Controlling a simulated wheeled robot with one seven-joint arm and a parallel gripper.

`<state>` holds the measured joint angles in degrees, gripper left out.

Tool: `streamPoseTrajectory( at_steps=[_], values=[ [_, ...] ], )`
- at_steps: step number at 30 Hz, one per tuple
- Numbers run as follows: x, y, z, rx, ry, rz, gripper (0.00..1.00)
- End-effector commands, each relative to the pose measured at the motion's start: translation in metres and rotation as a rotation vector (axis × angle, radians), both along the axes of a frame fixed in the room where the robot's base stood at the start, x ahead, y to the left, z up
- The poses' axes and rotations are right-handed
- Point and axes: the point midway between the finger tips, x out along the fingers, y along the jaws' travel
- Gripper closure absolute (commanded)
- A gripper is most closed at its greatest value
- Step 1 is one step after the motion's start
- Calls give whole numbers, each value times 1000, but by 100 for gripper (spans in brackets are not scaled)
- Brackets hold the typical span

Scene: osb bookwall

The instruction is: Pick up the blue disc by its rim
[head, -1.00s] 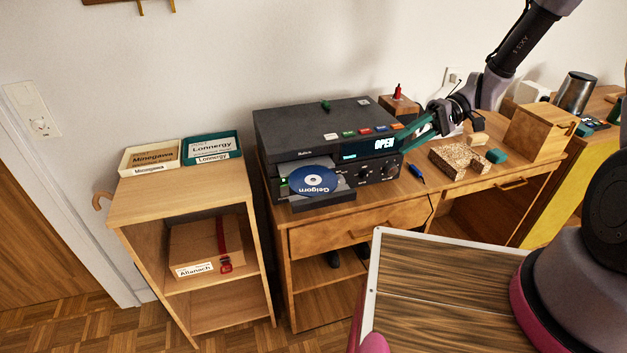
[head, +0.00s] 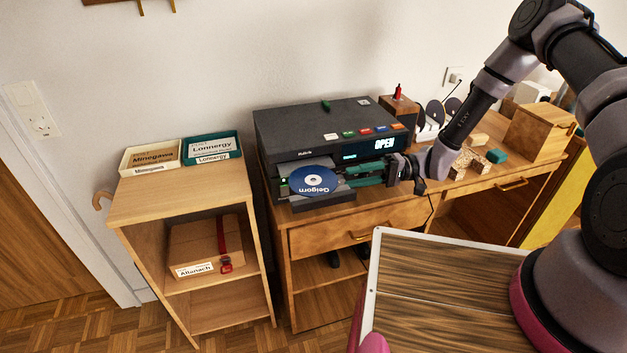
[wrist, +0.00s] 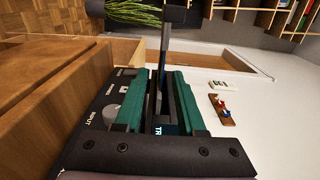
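The blue disc (head: 313,181), with white lettering and a pale centre, lies flat on the extended tray of the black player (head: 325,130). My gripper (head: 348,176) has come in from the right along the player's front, its two green fingers one above the other and pointing at the disc's right rim. In the wrist view my gripper (wrist: 164,75) is open, with a dark thin edge lying between the fingers. I cannot tell there whether that edge is tray or disc, or whether a finger touches it.
The player stands on a wooden desk (head: 340,217); its display reads OPEN. A small shelf (head: 180,195) with two labelled boxes on top stands to the left. Wooden blocks and upright dark discs are on the desk to the right. A wood-patterned board (head: 440,300) is in front.

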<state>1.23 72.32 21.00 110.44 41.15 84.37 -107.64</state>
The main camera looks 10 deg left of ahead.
Motion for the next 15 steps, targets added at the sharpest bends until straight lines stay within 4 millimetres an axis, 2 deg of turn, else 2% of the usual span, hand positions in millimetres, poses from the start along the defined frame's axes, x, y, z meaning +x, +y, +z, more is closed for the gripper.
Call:
streamPoseTrajectory(
  at_steps=[9,15],
  values=[
    [-22,38,5,-1,0,4,61],
    [-24,44,5,-1,0,1,61]
  ],
)
